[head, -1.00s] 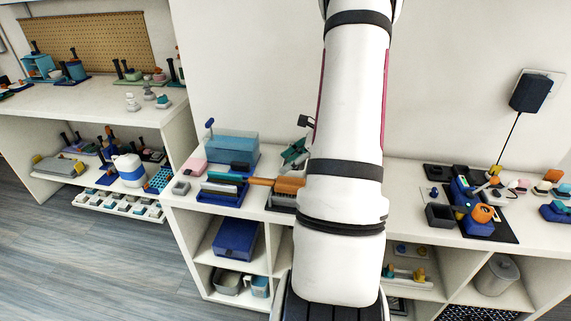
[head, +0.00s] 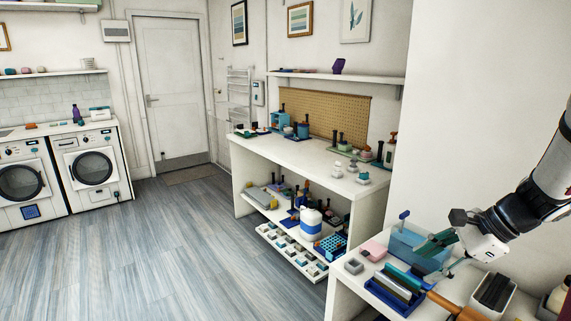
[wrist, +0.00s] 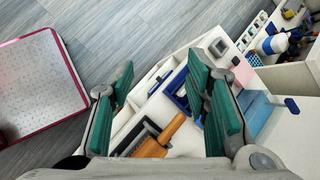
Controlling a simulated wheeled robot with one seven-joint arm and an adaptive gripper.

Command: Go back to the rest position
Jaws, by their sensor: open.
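My gripper (head: 441,257) is at the right in the head view, above the white counter with the grooming things. Its teal-padded fingers are spread. In the wrist view my gripper (wrist: 158,88) has a gap between its fingers, with nothing held. Below it on the counter lie a brush with an orange handle (wrist: 165,135) and a blue tray (head: 386,297). A clear blue bin (head: 408,250) stands close behind the fingers in the head view. My arm reaches in from the right edge.
A grey box (head: 354,266) and a pink block (head: 373,250) sit at the counter's left end. A white shelf unit (head: 320,158) with a pegboard (head: 325,110) stands beyond. Open wood-look floor (head: 180,250) lies to the left, with washing machines (head: 92,167) farther off.

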